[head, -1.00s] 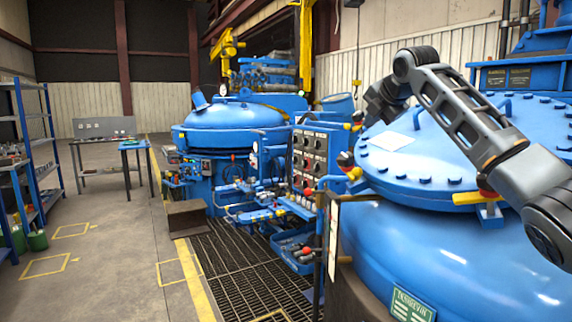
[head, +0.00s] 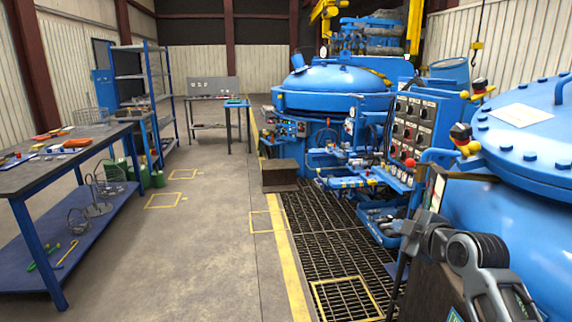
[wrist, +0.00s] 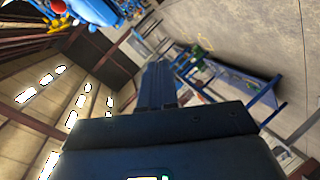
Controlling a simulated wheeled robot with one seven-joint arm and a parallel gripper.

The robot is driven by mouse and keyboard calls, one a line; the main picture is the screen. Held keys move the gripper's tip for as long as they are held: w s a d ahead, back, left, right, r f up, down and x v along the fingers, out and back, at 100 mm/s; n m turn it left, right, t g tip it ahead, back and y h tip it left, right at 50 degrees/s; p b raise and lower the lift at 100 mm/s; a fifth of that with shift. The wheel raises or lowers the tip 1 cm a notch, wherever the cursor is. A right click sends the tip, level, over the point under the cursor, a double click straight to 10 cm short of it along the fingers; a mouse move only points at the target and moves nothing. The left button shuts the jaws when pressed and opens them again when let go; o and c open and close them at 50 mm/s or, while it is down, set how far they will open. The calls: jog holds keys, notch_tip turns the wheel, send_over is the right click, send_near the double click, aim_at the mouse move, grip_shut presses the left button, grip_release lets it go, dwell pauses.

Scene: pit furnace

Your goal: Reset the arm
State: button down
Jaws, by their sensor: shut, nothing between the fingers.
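My gripper (wrist: 158,82) fills the lower middle of the wrist view. Its dark fingers lie together, shut and empty, and point up the picture. In the head view part of my arm shows at the lower right, in front of the near blue furnace (head: 470,215); I cannot make out the fingertips there. The wrist view is tilted and shows the roof side at left and the floor at right.
A workbench (head: 75,150) with tools stands at the left, with shelving (head: 140,75) behind it. A control panel (head: 412,125) and a second blue furnace (head: 330,90) stand beyond the grating (head: 335,240). The concrete floor (head: 210,235) between is clear.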

jog(key=s+a+f+m, duration=0.3)
jog(key=s+f, duration=0.2)
jog(key=s, duration=0.5)
jog(key=s+a+f+m+t+h, duration=0.1)
jog(key=s+a+f+m, duration=0.3)
jog(key=s, duration=0.5)
jog(key=s+a+f+m, duration=0.2)
jog(key=s+f, duration=0.4)
jog(key=s, duration=0.4)
jog(key=s+d+r+m+h, duration=0.15)
jog(key=s+m, duration=0.25)
jog(key=s, duration=1.3)
jog(key=s+d+r+m, duration=0.1)
jog(key=s+d+r, duration=0.1)
jog(key=s+r, duration=0.7)
jog(key=s, duration=0.4)
jog(key=shift+d+r, duration=0.15)
jog(key=shift+d, duration=0.05)
jog(key=shift+w, duration=0.1)
